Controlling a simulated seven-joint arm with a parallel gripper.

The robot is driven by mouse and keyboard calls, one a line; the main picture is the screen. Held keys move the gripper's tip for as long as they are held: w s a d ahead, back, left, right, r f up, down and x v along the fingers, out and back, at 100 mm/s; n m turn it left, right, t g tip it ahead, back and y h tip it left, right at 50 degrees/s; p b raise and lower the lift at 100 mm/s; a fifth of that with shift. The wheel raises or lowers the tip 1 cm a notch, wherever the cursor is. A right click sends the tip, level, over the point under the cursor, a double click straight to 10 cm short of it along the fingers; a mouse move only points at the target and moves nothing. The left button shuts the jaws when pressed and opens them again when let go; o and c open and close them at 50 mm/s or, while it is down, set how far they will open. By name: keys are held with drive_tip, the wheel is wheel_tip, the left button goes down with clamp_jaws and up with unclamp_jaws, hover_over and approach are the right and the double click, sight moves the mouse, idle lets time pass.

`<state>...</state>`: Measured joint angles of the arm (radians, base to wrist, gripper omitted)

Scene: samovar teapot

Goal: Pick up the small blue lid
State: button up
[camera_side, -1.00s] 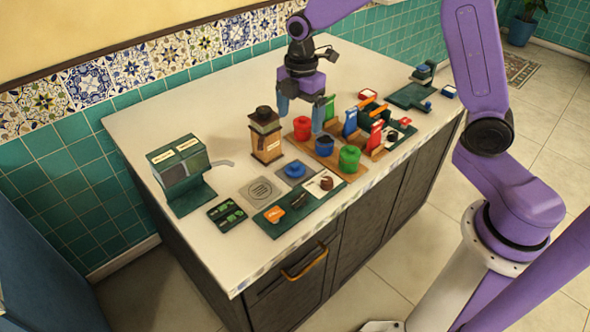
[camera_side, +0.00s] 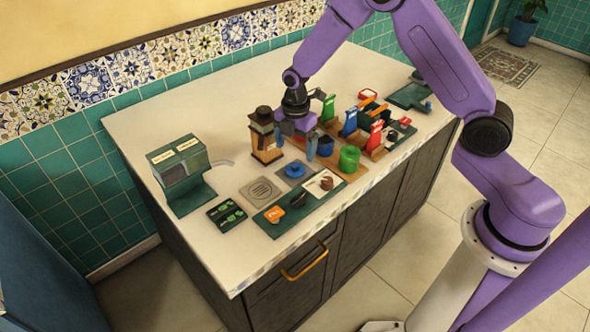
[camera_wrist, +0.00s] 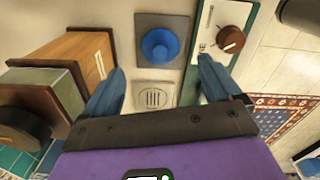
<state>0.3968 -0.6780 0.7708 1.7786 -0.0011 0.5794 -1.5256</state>
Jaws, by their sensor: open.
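The small blue lid (camera_side: 295,169), a round blue piece, lies on a grey square pad (camera_side: 284,179) on the counter. In the wrist view the blue lid (camera_wrist: 160,46) shows whole on its pad (camera_wrist: 187,20), ahead of my fingertips and roughly centred between them. My gripper (camera_side: 296,147) has blue fingers, points down, and is open and empty. In the side view it is above and behind the lid, apart from it. In the wrist view my gripper (camera_wrist: 161,68) has its two fingers spread wide.
A wooden box-like grinder (camera_side: 266,140) stands close left of my gripper. A blue canister (camera_side: 325,146) and a green canister (camera_side: 349,159) stand to the right. A dark green tray (camera_side: 272,226) with small items lies in front. A grey drain plate (camera_side: 261,190) lies left of the pad.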

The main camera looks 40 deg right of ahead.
sight(295, 165)
drive_tip(key=shift+f, duration=3.1)
drive_tip(key=c, duration=1.1)
